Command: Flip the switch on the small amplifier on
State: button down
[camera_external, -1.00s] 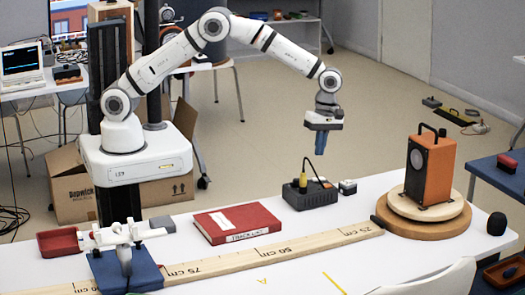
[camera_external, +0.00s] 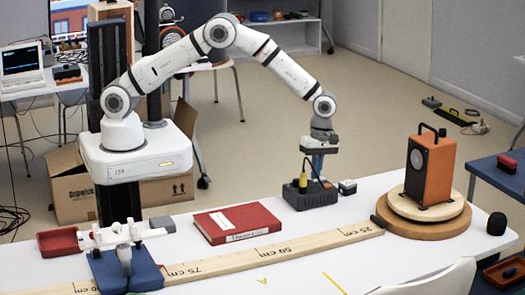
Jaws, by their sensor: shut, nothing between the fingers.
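The small amplifier (camera_external: 311,199) is a dark grey box at the back edge of the white table, with a yellow plug (camera_external: 303,181) and a black cable on its top. My gripper (camera_external: 318,172) points down just above and behind the amplifier's top, near the cable. Its blue fingers are shut with nothing between them, and their tips are partly hidden behind the plug and cable. I cannot tell whether they touch the amplifier. The switch is too small to make out.
A small black-and-white block (camera_external: 347,187) sits right of the amplifier. An orange speaker (camera_external: 430,172) stands on a round wooden turntable (camera_external: 425,228). A red book (camera_external: 237,222) lies left, and a long wooden ruler (camera_external: 300,245) runs in front. The table's front middle is mostly clear.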

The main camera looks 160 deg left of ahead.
aim_at(321, 178)
jog(key=shift+d+f+y+b, duration=0.2)
jog(key=shift+f+y+b, duration=0.1)
jog(key=shift+f+b, duration=0.3)
jog(key=shift+r, duration=0.4)
jog(key=shift+f+p, duration=0.15)
jog(key=shift+p, duration=0.15)
jog(key=shift+s+a, duration=0.1)
jog(key=shift+a, duration=0.05)
jog(key=shift+a, duration=0.65)
notch_tip(321, 178, up, 15)
jog(key=shift+a+f+p, duration=0.2)
jog(key=shift+a+p, duration=0.15)
